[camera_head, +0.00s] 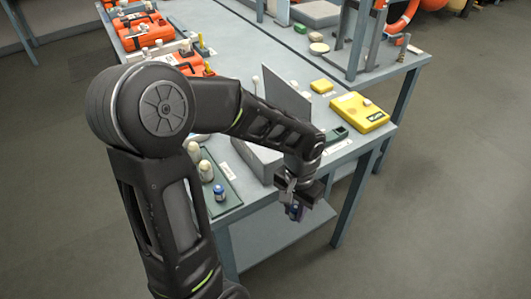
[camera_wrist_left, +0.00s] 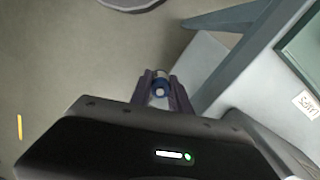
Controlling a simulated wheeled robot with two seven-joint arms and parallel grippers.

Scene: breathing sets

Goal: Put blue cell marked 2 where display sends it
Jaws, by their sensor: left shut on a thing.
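My left gripper (camera_head: 294,210) hangs just off the front edge of the table, below its top. It is shut on a small blue cell (camera_head: 295,209). In the left wrist view the blue cell (camera_wrist_left: 160,88) sits between the two fingertips, with a pale end facing the camera and floor beyond it. Its number cannot be read. A second blue cell (camera_head: 219,192) stands on the green tray (camera_head: 229,203) at the near left. No display reading is legible. My right gripper is not in view.
Pale round-topped items (camera_head: 205,170) stand on the tray. A grey upright panel (camera_head: 286,98) rises mid-table. A small dark green holder (camera_head: 337,134) and a yellow device (camera_head: 360,112) lie at the right. Orange cases (camera_head: 145,33) line the far left. Open floor lies right.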

